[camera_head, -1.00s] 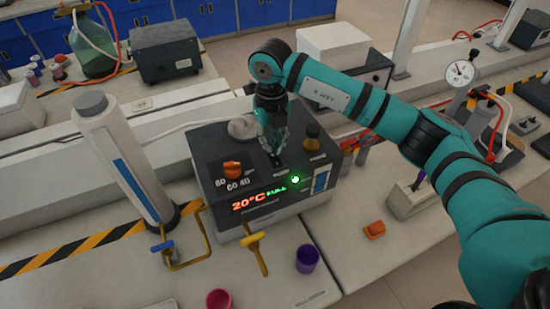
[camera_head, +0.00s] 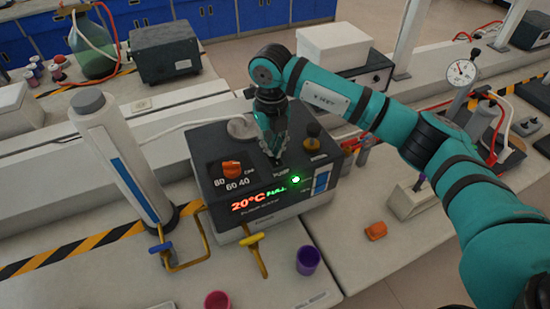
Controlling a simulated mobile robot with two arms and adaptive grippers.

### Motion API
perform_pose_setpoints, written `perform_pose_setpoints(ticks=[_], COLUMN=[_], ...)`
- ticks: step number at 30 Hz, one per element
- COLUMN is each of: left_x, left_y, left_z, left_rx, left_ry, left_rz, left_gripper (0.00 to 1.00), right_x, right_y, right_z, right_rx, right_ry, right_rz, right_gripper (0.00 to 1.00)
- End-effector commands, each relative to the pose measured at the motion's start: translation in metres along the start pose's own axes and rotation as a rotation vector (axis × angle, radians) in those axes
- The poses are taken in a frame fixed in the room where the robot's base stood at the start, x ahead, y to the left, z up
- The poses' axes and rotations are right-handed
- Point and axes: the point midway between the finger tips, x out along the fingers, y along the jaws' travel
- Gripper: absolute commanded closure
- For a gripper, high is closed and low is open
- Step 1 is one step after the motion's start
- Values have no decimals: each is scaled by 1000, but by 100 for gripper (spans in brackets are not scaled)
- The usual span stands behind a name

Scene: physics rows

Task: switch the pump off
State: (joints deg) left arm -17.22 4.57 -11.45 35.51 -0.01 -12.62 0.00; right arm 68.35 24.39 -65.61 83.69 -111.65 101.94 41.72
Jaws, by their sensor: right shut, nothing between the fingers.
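The dark box-shaped bath unit (camera_head: 215,196) stands on the bench. Its front display (camera_head: 258,199) reads 20°C in red and FULL in green, with a green light (camera_head: 296,179) lit beside it. An orange dial (camera_head: 232,168) sits on the left of its top panel. My right gripper (camera_head: 275,160) is shut and empty, pointing down at the panel just above the PUMP label. The pump switch is hidden by the fingertips, so I cannot tell its position or whether they touch it. My left gripper is not in view.
A dark, brass-coloured knob (camera_head: 312,142) stands close right of my gripper. A white column (camera_head: 125,160) and yellow-handled tap (camera_head: 252,240) stand left and in front. A purple cup (camera_head: 308,260), a pink cup (camera_head: 217,300) and an orange piece (camera_head: 376,230) lie nearby.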

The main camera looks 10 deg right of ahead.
Motion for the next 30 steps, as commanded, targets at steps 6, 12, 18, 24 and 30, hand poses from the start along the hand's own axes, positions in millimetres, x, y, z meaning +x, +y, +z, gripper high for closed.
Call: perform_pose_setpoints(ticks=[6, 12, 18, 24, 30], left_x=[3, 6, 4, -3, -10], left_y=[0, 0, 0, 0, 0], left_z=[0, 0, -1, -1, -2], left_rx=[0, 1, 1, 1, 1], left_ry=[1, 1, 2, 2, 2], left_rz=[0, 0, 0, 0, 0], left_gripper=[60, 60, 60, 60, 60], right_x=[4, 8, 5, -9, -23], right_y=[0, 0, 0, 0, 0], right_z=[0, 0, -1, 0, 0], right_rx=[0, 0, 0, 0, 0], right_ry=[0, 1, 3, 1, 0], right_rz=[0, 0, -1, 0, 0], right_gripper=[100, 100, 100, 100, 100])
